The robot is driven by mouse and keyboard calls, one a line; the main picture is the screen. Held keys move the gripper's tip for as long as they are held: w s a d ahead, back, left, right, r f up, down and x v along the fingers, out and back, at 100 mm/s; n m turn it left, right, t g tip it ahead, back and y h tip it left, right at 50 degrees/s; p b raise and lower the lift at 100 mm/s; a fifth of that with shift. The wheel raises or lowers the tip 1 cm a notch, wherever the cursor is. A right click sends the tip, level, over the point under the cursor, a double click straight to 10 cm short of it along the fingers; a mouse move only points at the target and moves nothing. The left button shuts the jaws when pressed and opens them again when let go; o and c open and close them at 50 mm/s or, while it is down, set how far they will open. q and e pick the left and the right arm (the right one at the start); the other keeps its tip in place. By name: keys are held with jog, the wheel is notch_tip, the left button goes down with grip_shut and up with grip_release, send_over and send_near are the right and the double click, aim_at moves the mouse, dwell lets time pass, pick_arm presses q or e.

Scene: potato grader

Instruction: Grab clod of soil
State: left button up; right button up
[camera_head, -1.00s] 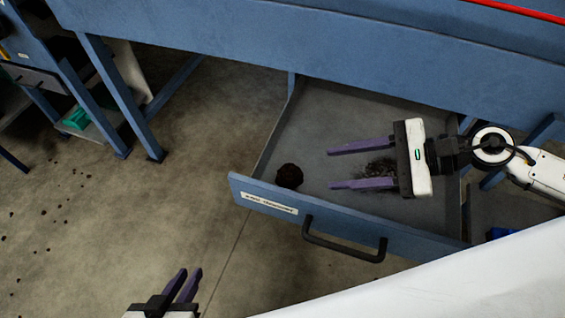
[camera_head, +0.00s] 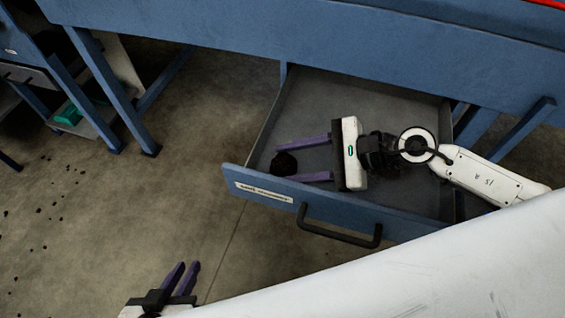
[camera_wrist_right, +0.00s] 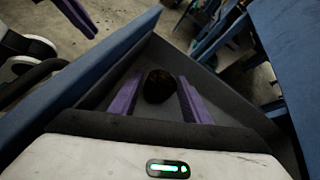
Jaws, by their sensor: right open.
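The right wrist view also shows the clod (camera_wrist_right: 159,86) between the two open fingers (camera_wrist_right: 160,78), with a gap on each side. Whether the clod touches a finger is unclear. My left gripper (camera_head: 182,276) is low at the bottom left, outside the drawer, with its fingers apart and empty.
The drawer has a black handle (camera_head: 340,228) and a label (camera_head: 264,192) on its blue front. A blue machine frame (camera_head: 330,40) runs above it. Blue legs (camera_head: 108,95) and a green item (camera_head: 68,114) are at the left. Dark crumbs lie on the open floor (camera_head: 190,150).

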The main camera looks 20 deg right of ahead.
jog(key=shift+c, duration=0.4)
jog(key=c, duration=0.7)
